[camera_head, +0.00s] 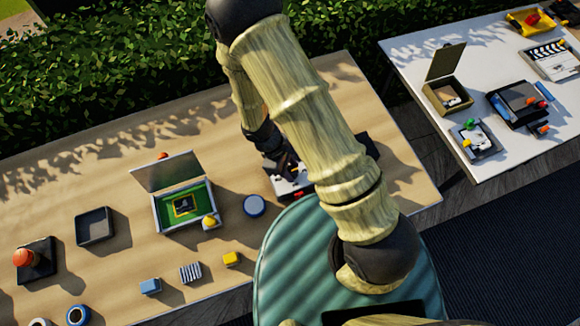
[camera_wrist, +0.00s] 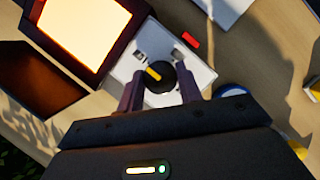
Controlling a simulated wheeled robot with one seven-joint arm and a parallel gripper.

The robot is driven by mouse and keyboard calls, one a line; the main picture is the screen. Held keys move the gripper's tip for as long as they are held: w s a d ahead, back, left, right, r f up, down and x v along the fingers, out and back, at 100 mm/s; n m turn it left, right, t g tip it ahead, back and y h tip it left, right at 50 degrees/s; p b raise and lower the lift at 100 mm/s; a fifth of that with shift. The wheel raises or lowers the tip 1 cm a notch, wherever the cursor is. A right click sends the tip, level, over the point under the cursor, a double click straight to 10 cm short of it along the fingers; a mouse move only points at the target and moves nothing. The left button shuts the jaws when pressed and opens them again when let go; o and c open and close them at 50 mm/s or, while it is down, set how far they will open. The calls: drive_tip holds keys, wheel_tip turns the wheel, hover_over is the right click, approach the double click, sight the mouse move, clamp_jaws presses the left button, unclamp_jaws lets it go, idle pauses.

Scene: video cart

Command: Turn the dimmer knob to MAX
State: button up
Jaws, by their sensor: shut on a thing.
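The dimmer knob (camera_wrist: 156,77) is a round black knob with a yellow pointer mark, on a pale control plate (camera_wrist: 150,45) in the wrist view. The pointer slants toward the upper left of that view. My gripper (camera_wrist: 159,80) has one finger on each side of the knob and is shut on it. In the head view my gripper (camera_head: 282,165) is low over the plate (camera_head: 288,186), and my arm hides the knob. I cannot read any MAX label.
A brightly lit panel (camera_wrist: 88,22) in a dark frame adjoins the plate. A red block (camera_wrist: 190,39) lies near it. A blue round object (camera_head: 254,206) and an open box with green lining (camera_head: 160,216) stand left of the plate on the wooden table (camera_head: 120,185).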

drive_tip(key=shift+m, duration=0.4)
drive_tip(key=m+g, duration=0.1)
drive_tip(key=m, duration=0.1)
drive_tip(key=m+y, duration=0.1)
drive_tip(key=m, duration=0.2)
drive_tip(key=shift+w+d+g+y, duration=0.1)
drive_tip(key=shift+w+g+y, duration=0.05)
drive_tip(key=shift+g+y, duration=0.2)
drive_tip(key=m+y, duration=0.1)
drive_tip(key=m, duration=0.3)
drive_tip(key=shift+g, duration=0.35)
drive_tip(key=m+y, duration=0.1)
drive_tip(key=m, duration=0.2)
drive_tip(key=shift+d+m+y, duration=0.1)
drive_tip(key=shift+m+y, duration=0.15)
drive_tip(key=shift+m, duration=0.15)
drive_tip(key=m+y, duration=0.1)
drive_tip(key=m, duration=0.3)
drive_tip(key=shift+d+y+b, duration=0.1)
drive_tip(key=shift+y+b, duration=0.25)
drive_tip(key=shift+y, duration=0.05)
drive_tip(key=shift+m+t+y+b, duration=0.4)
drive_tip(key=shift+m+t+y, duration=0.15)
drive_tip(key=shift+m, duration=1.55)
drive_tip(key=o, duration=1)
